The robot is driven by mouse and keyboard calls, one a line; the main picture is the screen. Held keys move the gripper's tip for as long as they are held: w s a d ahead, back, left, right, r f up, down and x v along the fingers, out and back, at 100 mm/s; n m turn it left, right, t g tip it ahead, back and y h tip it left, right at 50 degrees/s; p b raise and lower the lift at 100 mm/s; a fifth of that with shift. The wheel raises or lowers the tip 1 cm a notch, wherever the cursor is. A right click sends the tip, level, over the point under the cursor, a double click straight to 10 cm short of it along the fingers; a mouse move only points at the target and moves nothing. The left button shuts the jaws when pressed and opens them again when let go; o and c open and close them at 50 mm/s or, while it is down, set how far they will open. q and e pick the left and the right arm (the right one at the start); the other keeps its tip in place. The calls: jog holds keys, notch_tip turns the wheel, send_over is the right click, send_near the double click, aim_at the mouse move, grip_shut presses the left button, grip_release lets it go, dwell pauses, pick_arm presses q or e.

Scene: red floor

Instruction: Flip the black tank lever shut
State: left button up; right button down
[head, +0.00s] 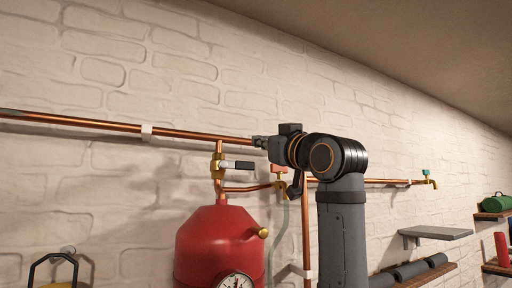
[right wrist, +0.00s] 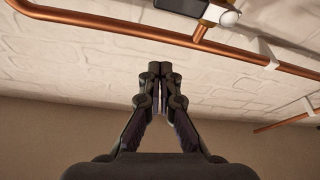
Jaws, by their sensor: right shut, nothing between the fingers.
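The black tank lever (head: 241,165) sticks out level to the right from a brass valve (head: 217,168) on the upright copper pipe above the red tank (head: 212,243). My right gripper (head: 258,142) is shut and empty. In the head view its fingertips appear just above and right of the lever's free end, near the upper copper pipe. I cannot tell whether they touch anything. In the right wrist view the closed fingers (right wrist: 160,70) point toward the white brick wall. A dark piece with a pale end, cut off at the top edge there, may be the lever. My left gripper is out of view.
A long copper pipe (head: 85,121) runs along the wall and also crosses the right wrist view (right wrist: 120,31). A second brass valve (head: 280,185) sits right of the lever, partly behind my arm. A gauge (head: 236,282) is on the tank. A grey shelf (head: 436,232) is at right.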

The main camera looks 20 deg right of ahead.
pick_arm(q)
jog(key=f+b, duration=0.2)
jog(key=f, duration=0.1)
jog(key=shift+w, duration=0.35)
pick_arm(e)
jog(key=v, duration=0.5)
jog(key=shift+f, duration=0.45)
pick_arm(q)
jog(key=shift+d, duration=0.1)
pick_arm(e)
jog(key=shift+s, duration=0.15)
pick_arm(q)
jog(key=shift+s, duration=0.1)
